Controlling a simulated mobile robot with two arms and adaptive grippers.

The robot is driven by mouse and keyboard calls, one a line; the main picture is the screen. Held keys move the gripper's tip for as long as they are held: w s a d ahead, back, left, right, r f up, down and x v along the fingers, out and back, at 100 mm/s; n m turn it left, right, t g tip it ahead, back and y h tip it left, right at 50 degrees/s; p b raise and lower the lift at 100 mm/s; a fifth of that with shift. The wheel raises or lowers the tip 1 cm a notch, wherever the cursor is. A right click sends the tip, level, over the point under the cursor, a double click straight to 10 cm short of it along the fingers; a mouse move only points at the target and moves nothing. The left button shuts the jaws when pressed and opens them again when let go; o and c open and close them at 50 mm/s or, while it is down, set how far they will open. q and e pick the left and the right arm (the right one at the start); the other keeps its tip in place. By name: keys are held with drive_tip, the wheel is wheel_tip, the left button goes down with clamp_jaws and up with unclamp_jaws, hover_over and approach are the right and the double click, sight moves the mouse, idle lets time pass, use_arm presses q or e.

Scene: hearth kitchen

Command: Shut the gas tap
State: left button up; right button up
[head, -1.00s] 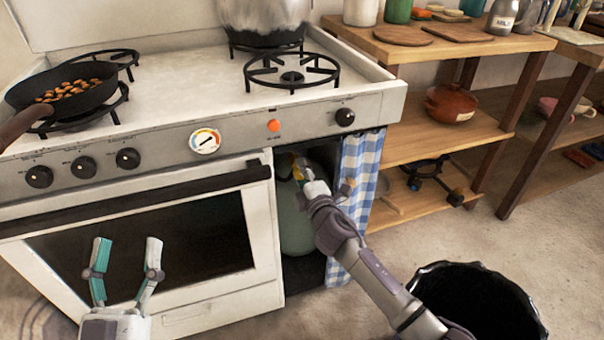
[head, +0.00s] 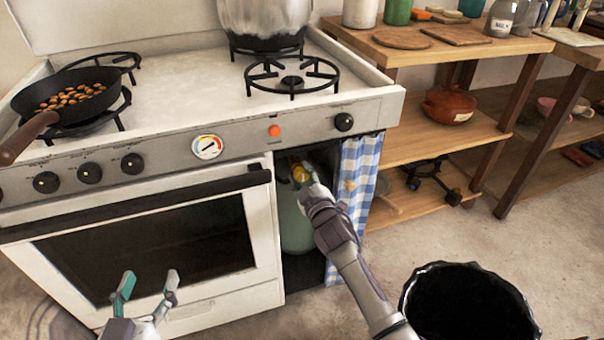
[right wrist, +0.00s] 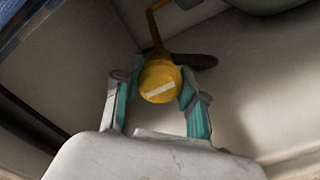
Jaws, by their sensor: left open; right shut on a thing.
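The gas tap is a round yellow knob with a pale bar mark across its face, seen in the right wrist view (right wrist: 160,82). In the head view the yellow tap (head: 299,171) shows at the top of a green gas bottle (head: 294,222) in the open cabinet beside the oven. My right gripper (right wrist: 158,92) is shut on the knob, one finger on each side; it also shows in the head view (head: 309,182), partly hiding the tap. My left gripper (head: 148,285) is open and empty in front of the oven door.
A blue checked curtain (head: 357,190) hangs at the cabinet's right edge. The white stove (head: 180,85) carries a pan (head: 70,98) and a large pot (head: 263,20). A black bin (head: 470,305) stands front right. Wooden shelves (head: 425,140) stand right of the stove.

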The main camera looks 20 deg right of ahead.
use_arm(q)
drive_tip(key=shift+f, duration=0.3)
use_arm(e)
drive_tip(key=shift+f, duration=0.1)
drive_tip(key=o, duration=1.1)
drive_tip(key=shift+o, duration=0.2)
drive_tip(key=s, duration=1.2)
drive_tip(key=shift+d, duration=0.2)
